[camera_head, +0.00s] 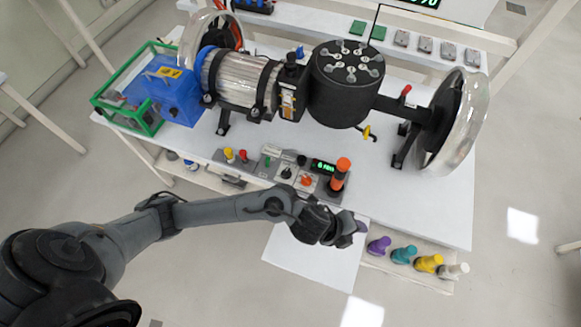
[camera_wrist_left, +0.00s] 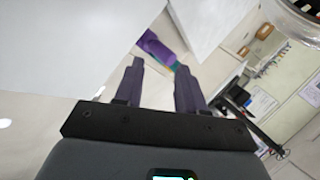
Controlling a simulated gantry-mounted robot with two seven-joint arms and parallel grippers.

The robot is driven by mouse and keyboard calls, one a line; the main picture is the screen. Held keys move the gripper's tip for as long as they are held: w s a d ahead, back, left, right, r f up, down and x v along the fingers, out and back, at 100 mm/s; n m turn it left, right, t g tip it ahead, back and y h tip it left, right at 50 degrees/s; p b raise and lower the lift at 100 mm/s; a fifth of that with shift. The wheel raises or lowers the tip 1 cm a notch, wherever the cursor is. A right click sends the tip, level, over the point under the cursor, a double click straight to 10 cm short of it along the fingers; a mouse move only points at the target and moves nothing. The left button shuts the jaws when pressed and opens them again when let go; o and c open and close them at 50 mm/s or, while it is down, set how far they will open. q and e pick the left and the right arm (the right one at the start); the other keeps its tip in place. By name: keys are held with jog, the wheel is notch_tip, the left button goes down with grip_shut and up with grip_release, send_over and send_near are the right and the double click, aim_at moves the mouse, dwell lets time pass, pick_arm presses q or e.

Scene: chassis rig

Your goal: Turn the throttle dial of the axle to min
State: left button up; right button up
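The axle (camera_head: 245,83) is a long assembly with a ribbed clear cylinder, a black drum and wheels, lying on the white table. A control panel (camera_head: 268,163) sits at the table's front edge below it. It carries a black dial (camera_head: 286,173), an orange dial (camera_head: 306,181), an orange lever and a small green-lit display (camera_head: 323,166). I cannot tell which dial is the throttle or read its setting. My left gripper (camera_head: 358,227) is in front of the panel, right of the dials and apart from them. In the left wrist view its purple fingers (camera_wrist_left: 160,88) are spread and empty. My right gripper is not in view.
The orange lever (camera_head: 340,174) stands up between the dials and the table's right part. Purple, teal, yellow and white bottles (camera_head: 404,254) stand on a low shelf right of my left gripper.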

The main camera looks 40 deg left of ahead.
pick_arm(q)
jog(key=w+a+m+g+y+p, duration=0.1)
jog(key=w+a+m+g+p, duration=0.1)
jog(key=a+m, duration=0.35)
notch_tip(320, 180, up, 3)
jog(key=m+g+y+p, duration=0.2)
jog(key=m+g+y, duration=0.2)
jog(key=m+y, duration=0.1)
send_over(285, 173)
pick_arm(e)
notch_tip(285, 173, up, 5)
pick_arm(q)
jog(key=shift+n, duration=0.25)
notch_tip(285, 173, down, 10)
jog(key=b, duration=0.5)
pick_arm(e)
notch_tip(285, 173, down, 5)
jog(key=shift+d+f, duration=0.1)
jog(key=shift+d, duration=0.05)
pick_arm(q)
jog(key=shift+c, duration=0.3)
grip_shut()
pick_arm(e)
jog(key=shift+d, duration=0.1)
